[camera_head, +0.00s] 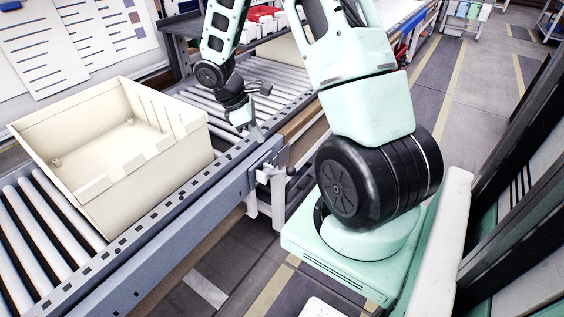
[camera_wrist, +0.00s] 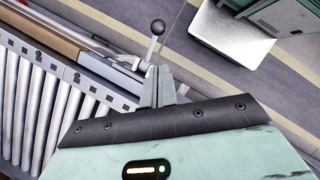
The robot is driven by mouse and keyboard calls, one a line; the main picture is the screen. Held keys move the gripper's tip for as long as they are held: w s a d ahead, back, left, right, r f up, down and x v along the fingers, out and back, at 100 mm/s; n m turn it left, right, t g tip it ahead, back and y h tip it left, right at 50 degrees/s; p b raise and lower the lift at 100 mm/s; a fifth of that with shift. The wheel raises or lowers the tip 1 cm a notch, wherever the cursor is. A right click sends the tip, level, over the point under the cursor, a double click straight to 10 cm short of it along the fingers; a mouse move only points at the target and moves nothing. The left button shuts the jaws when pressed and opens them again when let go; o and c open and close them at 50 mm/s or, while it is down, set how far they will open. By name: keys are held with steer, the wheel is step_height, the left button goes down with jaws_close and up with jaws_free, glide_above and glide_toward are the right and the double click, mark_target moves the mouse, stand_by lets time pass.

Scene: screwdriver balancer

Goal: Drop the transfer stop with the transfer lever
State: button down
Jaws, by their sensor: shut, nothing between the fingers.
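The transfer lever (camera_wrist: 152,45) shows in the wrist view as a thin rod with a dark ball knob, standing up from the conveyor's side rail just beyond my fingertips. My gripper (camera_wrist: 158,70) is shut and empty, its fingers together and pointing at the lever. A small gap seems to lie between them; I cannot tell the exact depth. In the head view my gripper (camera_head: 256,134) is above the rail, close to a grey bracket (camera_head: 268,166) on the rail's outer side. I cannot clearly make out the transfer stop in either view.
A large cream open crate (camera_head: 185,150) stands on the conveyor rollers (camera_head: 40,225) at the left. A shelf with red and white items (camera_head: 262,18) is behind. The floor aisle (camera_head: 455,85) at the right is clear.

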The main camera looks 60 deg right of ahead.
glide_toward(286, 171)
steer(key=x, duration=0.5)
steer(key=shift+w+d+f, duration=0.1)
steer(key=shift+w, duration=0.05)
steer(key=shift+s+d+f, duration=0.25)
steer(key=shift+s+f, duration=0.05)
steer(key=shift+f, duration=0.15)
steer(key=shift+f, duration=0.1)
